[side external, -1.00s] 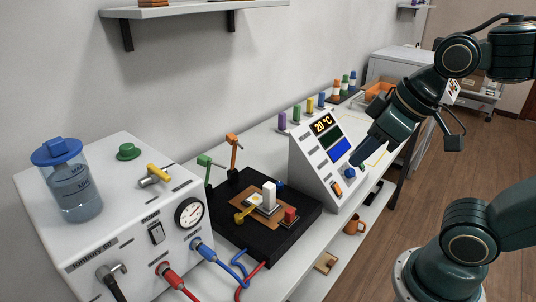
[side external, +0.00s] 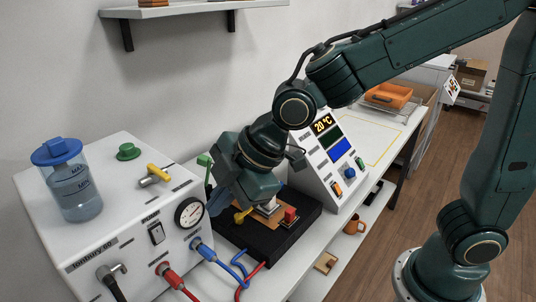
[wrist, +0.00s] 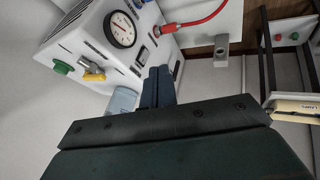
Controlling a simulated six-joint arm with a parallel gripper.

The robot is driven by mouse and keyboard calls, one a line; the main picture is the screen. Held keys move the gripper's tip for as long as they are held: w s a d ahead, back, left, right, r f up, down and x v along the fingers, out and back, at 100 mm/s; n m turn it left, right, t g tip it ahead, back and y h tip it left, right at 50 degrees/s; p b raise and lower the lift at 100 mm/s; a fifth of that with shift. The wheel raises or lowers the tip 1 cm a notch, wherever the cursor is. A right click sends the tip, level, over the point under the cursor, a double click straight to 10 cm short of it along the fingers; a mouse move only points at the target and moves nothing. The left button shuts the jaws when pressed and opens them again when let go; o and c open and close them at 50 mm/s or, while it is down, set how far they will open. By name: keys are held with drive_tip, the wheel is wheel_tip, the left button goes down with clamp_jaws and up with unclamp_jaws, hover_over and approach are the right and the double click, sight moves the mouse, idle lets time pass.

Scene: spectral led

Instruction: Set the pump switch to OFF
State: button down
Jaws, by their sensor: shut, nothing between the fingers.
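The white pump unit (side external: 100,240) stands at the left in the side view. Its black rocker switch (side external: 156,233), under a small label, sits on the front face left of the round gauge (side external: 189,212). The frames are too small to tell which way the rocker is set. My gripper (side external: 217,204) is shut and empty, to the right of the gauge and over the left part of the black platform. In the wrist view, my shut fingers (wrist: 158,72) point toward the unit's front face, below the gauge (wrist: 121,29). They appear apart from the switch.
The black platform (side external: 265,245) carries a red block and other parts under my arm. Red and blue hoses (side external: 215,257) leave the unit's front. A clear bottle (side external: 75,192) with a blue lid stands on top. The sloped console (side external: 335,170) is to the right.

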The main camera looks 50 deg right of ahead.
sight(158, 234)
drive_tip(key=shift+w+a+f+n, duration=0.1)
drive_tip(key=shift+a+f+n, duration=0.2)
drive_tip(key=shift+a, duration=0.35)
drive_tip(key=shift+w+a+f+n, duration=0.1)
drive_tip(key=shift+a+f+n, duration=0.2)
drive_tip(key=shift+a, duration=0.3)
drive_tip(key=w+r+x, duration=0.1)
drive_tip(key=w+x, duration=0.1)
drive_tip(key=x, duration=1)
drive_tip(key=shift+w+d, duration=0.2)
drive_tip(key=shift+w, duration=0.15)
